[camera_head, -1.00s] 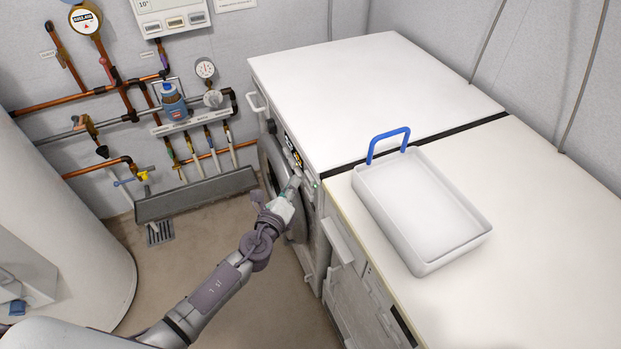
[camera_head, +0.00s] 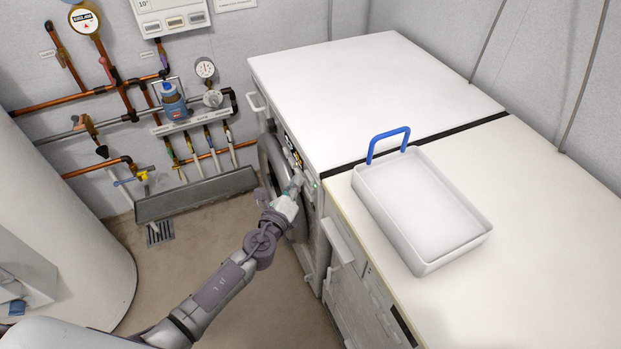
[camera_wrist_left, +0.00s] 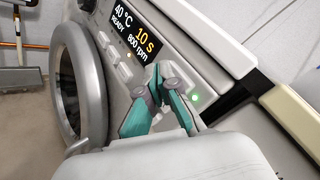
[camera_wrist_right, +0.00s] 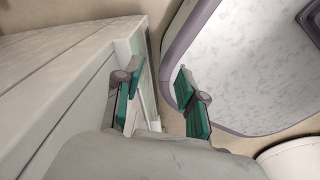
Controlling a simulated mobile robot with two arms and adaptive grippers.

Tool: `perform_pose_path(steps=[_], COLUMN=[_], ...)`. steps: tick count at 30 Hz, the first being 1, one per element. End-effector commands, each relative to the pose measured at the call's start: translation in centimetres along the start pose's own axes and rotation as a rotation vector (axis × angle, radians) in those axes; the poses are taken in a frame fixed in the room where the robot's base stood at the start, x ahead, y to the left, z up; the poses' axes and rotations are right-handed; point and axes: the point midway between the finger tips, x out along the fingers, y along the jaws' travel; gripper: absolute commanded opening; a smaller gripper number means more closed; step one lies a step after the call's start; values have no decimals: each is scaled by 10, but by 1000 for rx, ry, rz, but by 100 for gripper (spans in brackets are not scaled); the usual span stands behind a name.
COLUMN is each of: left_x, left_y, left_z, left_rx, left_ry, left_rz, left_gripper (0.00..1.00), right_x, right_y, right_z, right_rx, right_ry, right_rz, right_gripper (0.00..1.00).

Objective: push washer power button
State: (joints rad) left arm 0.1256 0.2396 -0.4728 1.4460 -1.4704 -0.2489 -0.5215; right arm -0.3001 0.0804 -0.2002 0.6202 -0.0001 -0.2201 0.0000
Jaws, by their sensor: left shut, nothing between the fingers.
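The washer (camera_head: 372,95) is a white machine with its front facing left in the head view. In the left wrist view its round door (camera_wrist_left: 78,82), a row of pale buttons and a lit display (camera_wrist_left: 136,34) reading 40 °C, READY, 10 s and 800 rpm show. A green light (camera_wrist_left: 195,97) glows on the panel; I cannot tell whether it belongs to the power button. My left gripper (camera_head: 298,180) is shut and empty, its tips (camera_wrist_left: 160,76) at the panel between display and green light. Contact is unclear. My right gripper (camera_wrist_right: 155,84) is open and empty, away from the panel.
A white tray (camera_head: 424,262) with a blue handle stands on the counter (camera_head: 540,245) right of the washer. Pipes and valves (camera_head: 128,100) line the back wall above a grey trough (camera_head: 197,196). A large white cylinder (camera_head: 62,215) stands at left. Floor between is clear.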

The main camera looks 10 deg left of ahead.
Motion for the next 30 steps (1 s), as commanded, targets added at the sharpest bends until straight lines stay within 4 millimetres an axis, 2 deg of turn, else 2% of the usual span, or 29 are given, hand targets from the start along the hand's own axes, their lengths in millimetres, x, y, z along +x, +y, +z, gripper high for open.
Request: perform_pose_path(steps=[30], left_x=[6], left_y=[-4], left_z=[-4], left_rx=[0], left_ry=[1], left_rz=[1], left_gripper=[0], right_x=[1], right_y=[0], right_z=[0], right_rx=[0], right_ry=[1], right_rz=[0], right_gripper=[40])
